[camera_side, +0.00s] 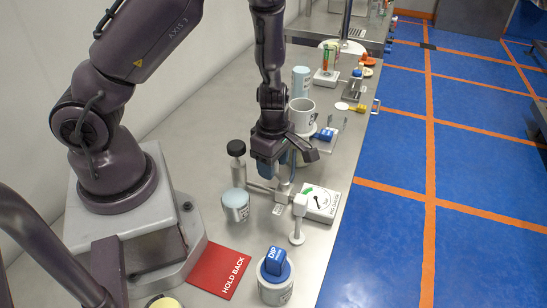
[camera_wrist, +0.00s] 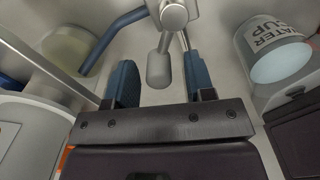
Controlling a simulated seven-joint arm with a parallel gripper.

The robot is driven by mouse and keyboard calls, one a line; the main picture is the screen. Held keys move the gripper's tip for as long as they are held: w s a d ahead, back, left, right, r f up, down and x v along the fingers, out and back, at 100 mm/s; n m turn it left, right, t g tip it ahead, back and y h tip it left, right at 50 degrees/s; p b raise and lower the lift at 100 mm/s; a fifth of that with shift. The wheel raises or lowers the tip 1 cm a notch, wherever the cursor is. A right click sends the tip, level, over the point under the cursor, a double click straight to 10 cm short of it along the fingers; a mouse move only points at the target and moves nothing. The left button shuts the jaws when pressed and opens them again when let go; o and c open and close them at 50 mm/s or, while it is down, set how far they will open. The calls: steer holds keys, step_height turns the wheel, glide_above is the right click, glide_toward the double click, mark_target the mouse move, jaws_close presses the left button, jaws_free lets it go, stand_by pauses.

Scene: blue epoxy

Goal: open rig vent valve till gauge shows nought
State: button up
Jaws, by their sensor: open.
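The rig stands on the steel bench, with a grey bottle with a black cap (camera_side: 237,163), a thin metal pipe and a pale fitting on a stand (camera_side: 299,206). The white gauge box (camera_side: 320,202) has a dial with a dark needle and a green mark; its reading is too small to tell. My gripper (camera_side: 277,172) points down over the rig's pipe, its jaws open. In the wrist view a grey rounded valve lever (camera_wrist: 160,68) hangs from a round hub between my blue fingers (camera_wrist: 160,82), with gaps on both sides. The lever is mostly hidden in the side view.
A water cup (camera_side: 235,206) stands close left of the rig; it also shows in the wrist view (camera_wrist: 278,55). A mug (camera_side: 302,115) and other items stand behind.

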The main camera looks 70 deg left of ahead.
step_height(320, 180, up, 13)
stand_by(0.4)
